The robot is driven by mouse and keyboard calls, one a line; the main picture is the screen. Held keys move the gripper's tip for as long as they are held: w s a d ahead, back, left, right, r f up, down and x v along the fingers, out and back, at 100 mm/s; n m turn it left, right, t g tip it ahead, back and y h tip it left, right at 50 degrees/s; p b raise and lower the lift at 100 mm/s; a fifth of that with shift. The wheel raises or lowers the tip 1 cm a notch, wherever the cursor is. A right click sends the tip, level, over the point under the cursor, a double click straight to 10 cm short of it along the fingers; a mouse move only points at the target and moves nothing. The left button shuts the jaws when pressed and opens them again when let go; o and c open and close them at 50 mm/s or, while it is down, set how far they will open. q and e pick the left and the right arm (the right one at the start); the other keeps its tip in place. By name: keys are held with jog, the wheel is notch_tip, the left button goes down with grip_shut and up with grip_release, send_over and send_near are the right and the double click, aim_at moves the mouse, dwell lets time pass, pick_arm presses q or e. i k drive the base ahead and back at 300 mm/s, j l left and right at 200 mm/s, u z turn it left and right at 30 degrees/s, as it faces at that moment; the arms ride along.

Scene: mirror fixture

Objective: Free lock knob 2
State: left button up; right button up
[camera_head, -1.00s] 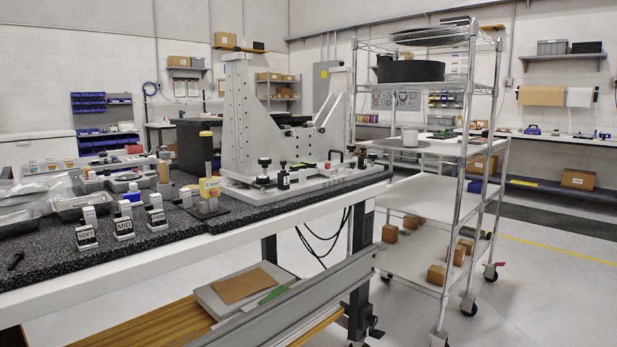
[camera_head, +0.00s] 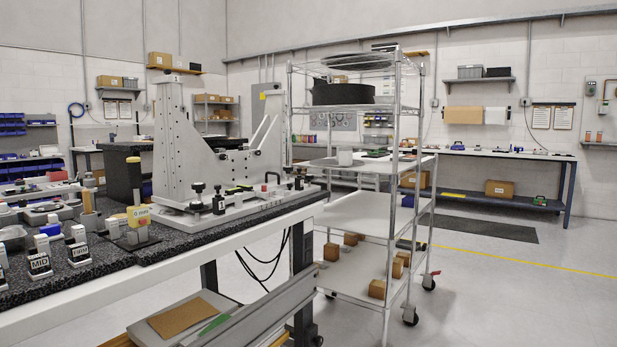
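The mirror fixture (camera_head: 204,150) is a pale grey upright frame with slanted arms on a flat base (camera_head: 240,202). It stands on the dark granite-like bench top (camera_head: 170,242) at left centre. Black knobs show along its base: one at the front left (camera_head: 197,188), a black piece with a pale label (camera_head: 219,204) beside it, and one at the right end (camera_head: 299,182). I cannot read which knob is number 2. Neither of my grippers is in view.
Labelled blocks (camera_head: 39,265) and a yellow-topped tool on a stand (camera_head: 139,216) occupy the bench's left part. A wire-shelf cart (camera_head: 365,212) stands right of the bench, with boxes (camera_head: 377,289) on its lowest shelf. The floor (camera_head: 510,290) at right is clear.

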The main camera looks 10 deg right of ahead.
aim_at(308, 177)
jog(key=i+l+u, duration=0.15)
jog(key=i+l, duration=0.15)
jog(key=i+l+u, duration=0.1)
jog(key=i+l, duration=0.2)
jog(key=i+l+u, duration=0.15)
jog(key=l, duration=0.3)
jog(key=i+l+u, duration=0.1)
jog(key=i+l, duration=0.25)
jog(key=i+l+u, duration=0.15)
jog(key=l, duration=0.35)
jog(key=i, duration=0.05)
